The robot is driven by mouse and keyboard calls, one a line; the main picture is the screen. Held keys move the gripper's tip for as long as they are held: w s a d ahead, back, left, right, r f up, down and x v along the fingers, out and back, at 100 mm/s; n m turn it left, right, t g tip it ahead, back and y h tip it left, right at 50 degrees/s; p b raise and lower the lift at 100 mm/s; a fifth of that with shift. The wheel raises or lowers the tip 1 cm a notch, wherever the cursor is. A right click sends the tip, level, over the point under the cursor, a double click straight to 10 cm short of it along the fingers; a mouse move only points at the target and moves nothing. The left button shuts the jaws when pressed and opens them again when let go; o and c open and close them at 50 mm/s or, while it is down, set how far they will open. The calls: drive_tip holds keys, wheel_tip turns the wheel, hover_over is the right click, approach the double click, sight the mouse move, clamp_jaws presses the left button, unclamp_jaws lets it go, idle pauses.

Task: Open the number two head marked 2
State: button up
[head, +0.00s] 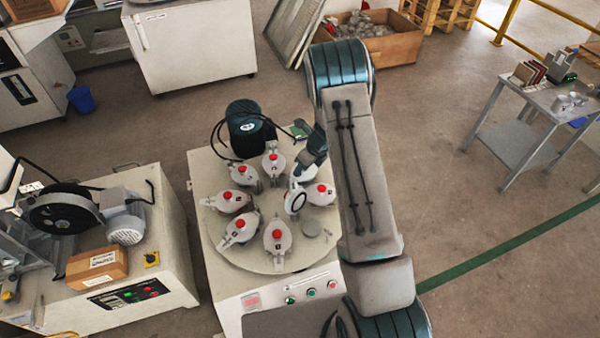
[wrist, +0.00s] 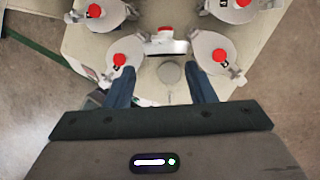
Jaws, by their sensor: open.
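Several white heads with red knobs stand in a ring on the round plate (head: 262,262). One head has its lid (head: 296,198) tipped up on edge, showing a dark ring on its underside. In the wrist view this lid (wrist: 165,47) is nearly edge-on with a red knob above it. A bare grey disc (wrist: 171,74) lies in front of it, and also shows in the head view (head: 311,228). I cannot read a number on the raised lid. My gripper (wrist: 162,72) is open and empty, its fingers either side of the disc in the picture. My arm hides part of the plate's right side.
Closed heads (wrist: 120,60) (wrist: 219,55) flank the raised lid. A dark motor (head: 247,130) with cables stands behind the plate. A control panel with buttons (head: 311,292) is at the front. A side table (head: 540,100) stands far right, with clear floor between.

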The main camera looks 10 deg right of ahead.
drive_tip(key=shift+v, duration=1.2)
drive_tip(key=s+a+r+n, duration=0.2)
drive_tip(key=s+r+n, duration=0.35)
drive_tip(key=r, duration=0.45)
drive_tip(key=s+a+r+n, duration=0.2)
drive_tip(key=s+r+n, duration=0.3)
drive_tip(key=r+n, duration=0.3)
drive_tip(key=s+d+r+n+h, duration=0.1)
drive_tip(key=s+r+n, duration=0.4)
drive_tip(key=s, duration=0.5)
drive_tip(key=s+d+r+n+h, duration=0.1)
drive_tip(key=s+r+n+h, duration=0.1)
drive_tip(key=s+r+n, duration=0.4)
drive_tip(key=s+n, duration=0.3)
drive_tip(key=s, duration=0.2)
